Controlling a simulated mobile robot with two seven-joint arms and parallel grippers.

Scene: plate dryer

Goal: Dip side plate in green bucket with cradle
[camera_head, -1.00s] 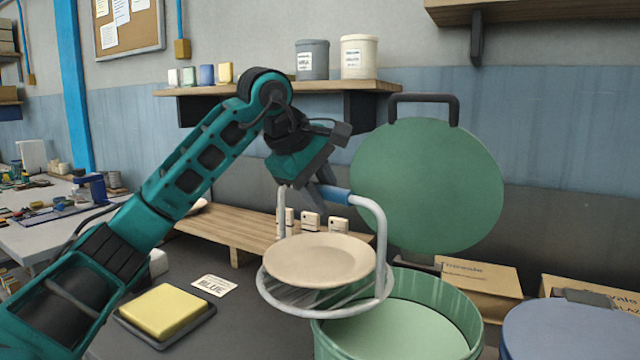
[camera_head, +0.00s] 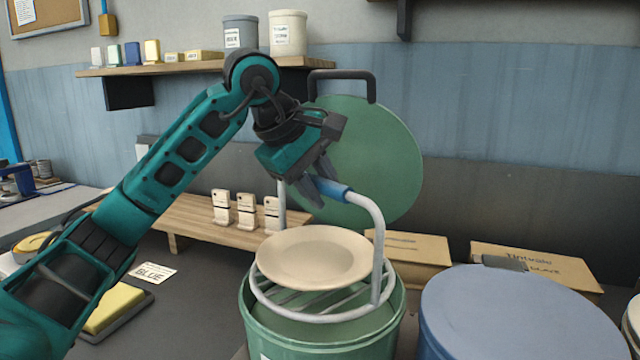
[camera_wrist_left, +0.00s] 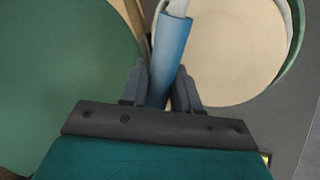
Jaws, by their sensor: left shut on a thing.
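My left gripper (camera_head: 322,186) is shut on the blue grip of the cradle (camera_head: 378,262), a grey wire frame with a tall handle. The grip also shows between the fingers in the left wrist view (camera_wrist_left: 170,55). The cream side plate (camera_head: 312,257) lies flat on the cradle's wire base. Cradle and plate are over the mouth of the green bucket (camera_head: 258,318); the wire base looks about level with the rim. The green surface inside the bucket shows beneath the wires. The round green lid (camera_head: 375,160) stands upright behind the bucket. My right gripper is not in view.
A bucket with a blue top (camera_head: 515,310) stands close to the right of the green one. Cardboard boxes (camera_head: 530,265) lie behind it. A low wooden rack (camera_head: 195,220) with small cream blocks is behind left. A yellow sponge (camera_head: 112,308) sits on a dark tray at left.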

